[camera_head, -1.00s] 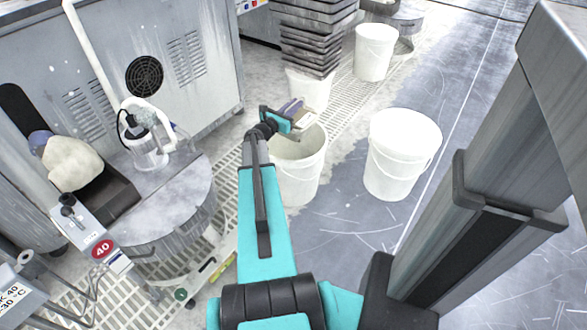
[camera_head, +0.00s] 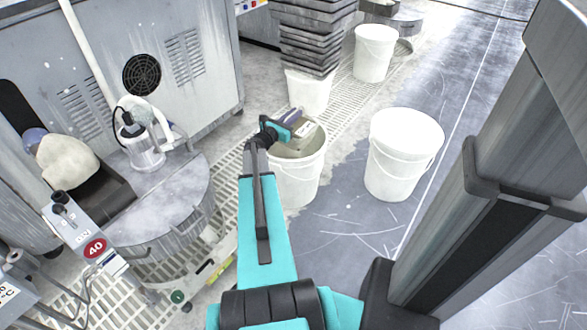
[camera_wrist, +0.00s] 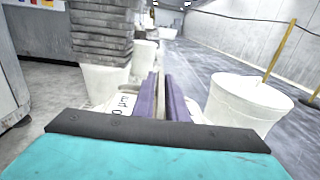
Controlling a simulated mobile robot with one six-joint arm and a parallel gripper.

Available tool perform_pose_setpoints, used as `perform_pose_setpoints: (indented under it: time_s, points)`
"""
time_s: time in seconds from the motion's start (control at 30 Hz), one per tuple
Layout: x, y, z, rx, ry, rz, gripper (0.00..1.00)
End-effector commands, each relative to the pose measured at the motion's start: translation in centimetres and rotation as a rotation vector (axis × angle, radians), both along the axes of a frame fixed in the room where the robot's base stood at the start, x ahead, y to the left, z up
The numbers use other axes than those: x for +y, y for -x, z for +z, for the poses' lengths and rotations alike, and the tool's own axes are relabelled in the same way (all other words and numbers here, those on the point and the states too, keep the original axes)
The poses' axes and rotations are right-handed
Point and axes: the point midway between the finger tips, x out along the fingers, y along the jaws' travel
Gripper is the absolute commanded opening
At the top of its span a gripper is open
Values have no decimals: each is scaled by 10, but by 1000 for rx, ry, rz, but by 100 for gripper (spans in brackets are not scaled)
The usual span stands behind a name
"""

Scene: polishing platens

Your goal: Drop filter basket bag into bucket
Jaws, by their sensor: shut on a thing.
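The filter basket bag (camera_head: 296,147) is a grey-beige piece with a pale printed label. It hangs at the mouth of the open white bucket (camera_head: 296,183), partly within the rim; how deep it reaches is hidden. My gripper (camera_head: 297,116) is above the bucket, with its purple fingers shut on the bag's upper part. In the wrist view, the fingers (camera_wrist: 162,98) point forward close together, and the bag's pale label with "µm" (camera_wrist: 122,103) shows to their left. The bag's lower part is hidden there.
A lidded white bucket (camera_head: 403,155) stands to the right. Another white bucket (camera_head: 374,55) is farther back. Stacked grey trays (camera_head: 312,38) rest on a white bucket (camera_head: 309,91) just behind. A round platen machine (camera_head: 155,205) is at left. Scratched floor is clear at right.

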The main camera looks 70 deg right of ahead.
Motion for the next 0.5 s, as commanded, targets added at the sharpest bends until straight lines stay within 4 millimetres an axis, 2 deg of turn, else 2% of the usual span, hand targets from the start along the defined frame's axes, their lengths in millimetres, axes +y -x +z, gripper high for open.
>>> perform_pose_setpoints:
  time_s: [0.03, 0.13, 0.5]
  points:
    - [0, 0, 1, 0, 1, 0, 17]
    - [0, 0, 1, 0, 1, 0, 34]
    - [2, 0, 0, 0, -1, 0, 34]
